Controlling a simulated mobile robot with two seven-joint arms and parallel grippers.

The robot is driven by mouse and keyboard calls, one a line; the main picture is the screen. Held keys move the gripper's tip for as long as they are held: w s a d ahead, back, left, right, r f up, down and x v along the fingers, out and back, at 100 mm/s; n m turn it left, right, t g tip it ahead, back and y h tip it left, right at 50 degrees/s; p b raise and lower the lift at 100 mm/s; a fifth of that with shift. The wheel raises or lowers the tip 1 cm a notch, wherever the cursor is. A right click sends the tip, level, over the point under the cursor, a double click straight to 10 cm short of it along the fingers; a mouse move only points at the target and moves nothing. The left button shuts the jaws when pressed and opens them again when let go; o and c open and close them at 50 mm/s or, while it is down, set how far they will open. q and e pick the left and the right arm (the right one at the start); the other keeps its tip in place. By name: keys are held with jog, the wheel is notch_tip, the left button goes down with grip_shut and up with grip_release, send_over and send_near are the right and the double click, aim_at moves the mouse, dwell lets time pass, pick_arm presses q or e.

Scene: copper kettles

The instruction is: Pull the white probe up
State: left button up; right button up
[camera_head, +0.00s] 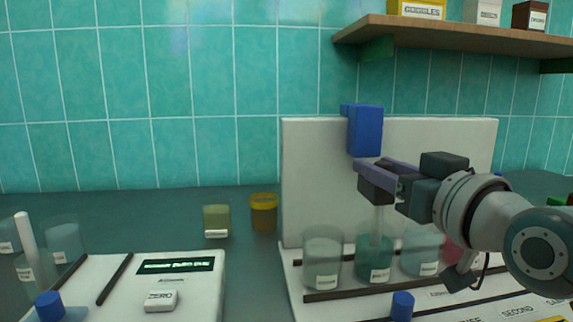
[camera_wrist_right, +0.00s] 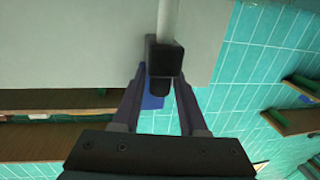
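The white probe (camera_head: 379,218) stands upright, its lower part inside a beaker of teal liquid (camera_head: 366,267) on the right-hand station. My right gripper (camera_head: 377,184) is at the probe's upper end, reaching in from the right. In the right wrist view the fingers of the gripper (camera_wrist_right: 163,62) converge and their dark pads close around the white probe (camera_wrist_right: 168,18). A dark end piece (camera_wrist_right: 160,87) sticks out beyond the pads. The pads partly hide the probe's top. My left gripper is not in view.
A blue block (camera_head: 365,130) sits on the white back panel (camera_head: 312,165) just above my right gripper. Clear beakers (camera_head: 322,262) flank the teal one. A white scale (camera_head: 205,290), jars (camera_head: 264,213) and another white rod (camera_head: 26,240) are on the left. A shelf (camera_head: 450,38) hangs upper right.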

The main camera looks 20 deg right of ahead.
grip_shut()
dwell(1.1)
